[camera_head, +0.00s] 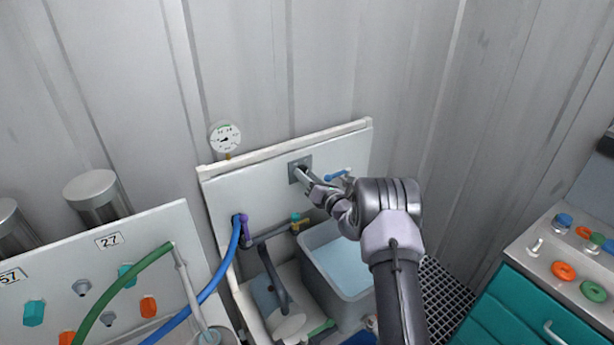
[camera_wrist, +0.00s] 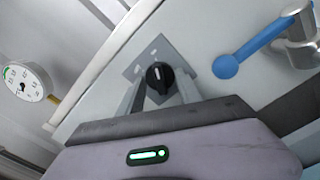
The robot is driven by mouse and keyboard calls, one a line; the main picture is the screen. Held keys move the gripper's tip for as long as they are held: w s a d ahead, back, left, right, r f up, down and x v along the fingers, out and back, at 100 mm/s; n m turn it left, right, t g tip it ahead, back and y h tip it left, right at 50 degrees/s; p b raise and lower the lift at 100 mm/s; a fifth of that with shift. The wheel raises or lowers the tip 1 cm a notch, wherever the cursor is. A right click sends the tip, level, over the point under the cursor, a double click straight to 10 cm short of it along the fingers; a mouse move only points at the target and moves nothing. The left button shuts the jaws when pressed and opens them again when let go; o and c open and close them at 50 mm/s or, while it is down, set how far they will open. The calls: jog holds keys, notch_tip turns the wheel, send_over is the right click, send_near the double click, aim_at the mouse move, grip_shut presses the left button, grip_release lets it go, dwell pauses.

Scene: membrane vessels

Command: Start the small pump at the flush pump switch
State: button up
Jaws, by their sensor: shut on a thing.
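The flush pump switch is a black rotary knob (camera_wrist: 160,77) on a grey square plate (camera_head: 293,163) on the white panel (camera_head: 262,184). My gripper (camera_head: 303,172) reaches the plate, and its fingers cover most of the knob in the head view. In the wrist view my gripper (camera_wrist: 160,94) has one grey finger on each side of the knob, closed on it. The knob carries a pale pointer mark near its top. The small pump (camera_head: 275,303) appears to sit low in front of the panel, partly hidden by a dark hose.
A blue-handled valve (camera_head: 338,175) sits just right of the switch; its handle shows in the wrist view (camera_wrist: 250,50). A pressure gauge (camera_head: 225,137) stands above the panel. A grey tub of water (camera_head: 345,270) is below. A teal cabinet (camera_head: 520,310) stands at right.

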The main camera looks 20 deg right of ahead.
dwell(0.4)
jog(key=o, duration=1.4)
jog(key=shift+c, duration=0.2)
jog(key=p+v, duration=0.3)
jog(key=v, duration=1.4)
jog(key=shift+s, duration=0.25)
